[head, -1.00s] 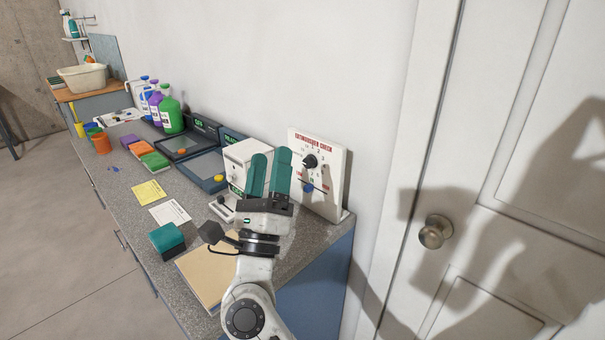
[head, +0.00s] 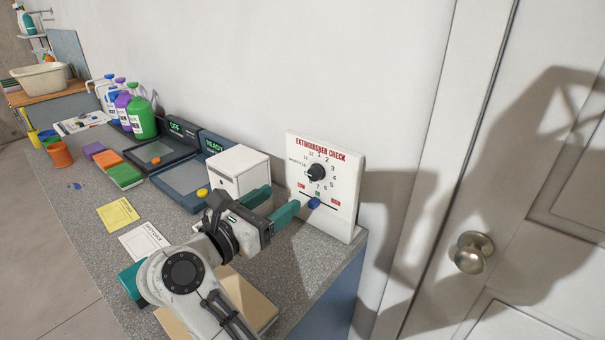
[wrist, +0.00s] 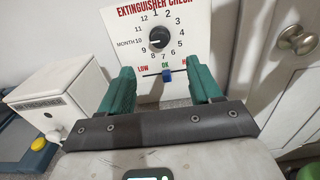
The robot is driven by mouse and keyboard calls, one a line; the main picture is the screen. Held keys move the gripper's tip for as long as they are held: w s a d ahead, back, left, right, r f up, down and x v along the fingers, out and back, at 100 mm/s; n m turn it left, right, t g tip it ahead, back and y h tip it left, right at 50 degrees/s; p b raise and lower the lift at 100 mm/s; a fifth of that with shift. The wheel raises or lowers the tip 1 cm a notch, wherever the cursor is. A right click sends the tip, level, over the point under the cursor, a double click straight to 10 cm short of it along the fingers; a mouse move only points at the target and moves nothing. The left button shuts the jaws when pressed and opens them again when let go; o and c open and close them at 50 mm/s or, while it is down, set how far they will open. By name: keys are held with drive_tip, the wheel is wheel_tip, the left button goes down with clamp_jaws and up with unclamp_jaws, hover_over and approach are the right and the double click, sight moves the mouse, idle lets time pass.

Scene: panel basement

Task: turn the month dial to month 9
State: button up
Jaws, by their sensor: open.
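The month dial is a black round knob (head: 317,172) on the upright white "EXTINGUISHER CHECK" panel (head: 347,190). Numbers ring it, and it also shows in the wrist view (wrist: 158,37). Its small white mark points left, seemingly near 10, though it is too small to be sure. Below it a blue slider (head: 314,203) sits on a slot near OK, between LOW and HI. My gripper (head: 283,196) is open and empty. Its teal fingers point at the panel, below the knob's height. In the wrist view the fingers stand on either side of the blue slider, apart from the knob.
A white box (head: 240,172) stands just left of my gripper. Dark scales (head: 180,182), sponges and bottles (head: 142,120) line the counter further left. A door with a round knob (head: 471,252) is to the right. The space before the panel is clear.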

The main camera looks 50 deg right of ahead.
sight(312, 177)
drive_tip(key=d+p, duration=0.1)
drive_tip(key=d, duration=0.9)
drive_tip(key=shift+w+d+p, duration=0.1)
drive_tip(key=shift+w+p, duration=0.05)
drive_tip(key=shift+p, duration=0.15)
drive_tip(key=shift+r, duration=0.1)
drive_tip(key=c, duration=1)
